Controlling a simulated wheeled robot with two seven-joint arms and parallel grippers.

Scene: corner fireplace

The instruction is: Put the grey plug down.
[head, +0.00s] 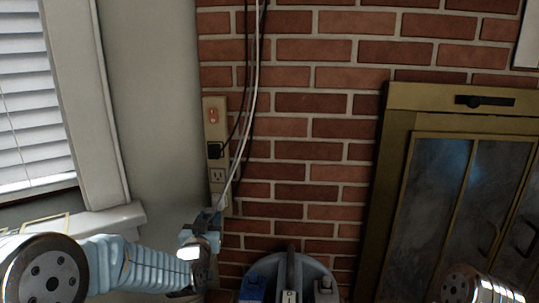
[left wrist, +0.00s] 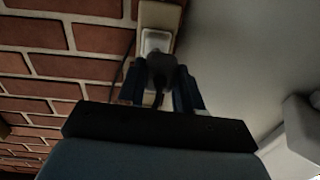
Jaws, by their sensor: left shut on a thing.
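My left gripper (head: 208,222) is beside the brick corner, at the lower end of the outlet strip. In the left wrist view its two dark blue fingers (left wrist: 160,88) are shut on the grey plug (left wrist: 159,66). The plug's front end lies in line with a white socket (left wrist: 155,42); I cannot tell whether it touches it or is apart. A dark cord hangs from the plug between the fingers. In the head view the plug is mostly hidden by the gripper. My right gripper is not in view.
A beige outlet strip (head: 216,124) with a red switch and a black plug (head: 214,151) runs down the brick wall (head: 310,130). Cables hang beside it. A brass-framed fireplace (head: 397,170) is at right, and a window with blinds (head: 30,100) at left.

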